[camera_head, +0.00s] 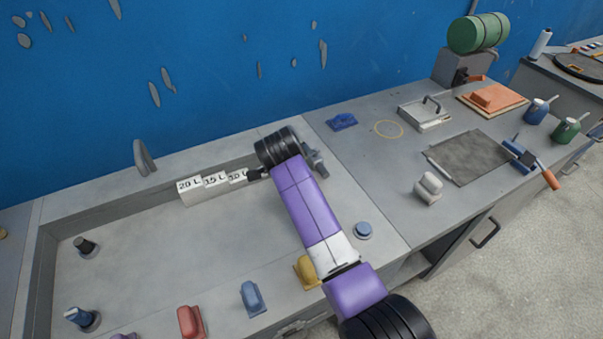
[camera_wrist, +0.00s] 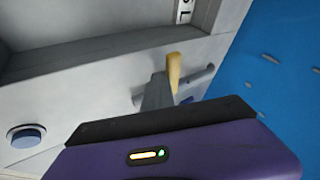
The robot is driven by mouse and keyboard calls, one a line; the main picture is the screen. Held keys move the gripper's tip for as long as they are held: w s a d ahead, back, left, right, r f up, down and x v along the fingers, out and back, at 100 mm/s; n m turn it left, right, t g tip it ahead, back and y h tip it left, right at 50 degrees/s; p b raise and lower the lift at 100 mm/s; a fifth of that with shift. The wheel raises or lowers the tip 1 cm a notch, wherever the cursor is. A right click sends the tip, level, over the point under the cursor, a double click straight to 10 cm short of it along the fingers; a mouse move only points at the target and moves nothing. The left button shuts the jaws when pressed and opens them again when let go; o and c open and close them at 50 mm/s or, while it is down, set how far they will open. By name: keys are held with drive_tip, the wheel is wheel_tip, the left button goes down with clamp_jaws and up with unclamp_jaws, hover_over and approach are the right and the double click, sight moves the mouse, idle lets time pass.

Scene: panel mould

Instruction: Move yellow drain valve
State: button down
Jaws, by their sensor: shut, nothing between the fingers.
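A yellow lever (camera_wrist: 174,72) stands up beside a grey pipe-like fitting (camera_wrist: 200,82) in the wrist view. My gripper (camera_wrist: 157,84) is shut and empty, its grey fingers just left of the lever and overlapping its lower end. I cannot tell whether they touch. In the head view my purple arm hides this lever. A separate yellow knob (camera_head: 307,272) shows there on the front ledge of the basin, partly next to my arm. I cannot tell from the frames which of the two is the drain valve.
The basin (camera_head: 170,250) has stepped white volume labels (camera_head: 213,181) at its back wall. Red (camera_head: 190,321) and blue (camera_head: 252,298) knobs line the front ledge. A round blue button (camera_head: 363,230) sits right of the basin. The blue wall (camera_wrist: 285,75) is close to my gripper.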

drive_tip(key=shift+w+a+b, duration=0.45)
drive_tip(key=shift+w, duration=0.05)
drive_tip(key=shift+a+r, duration=0.1)
drive_tip(key=shift+s, duration=0.1)
idle(0.3)
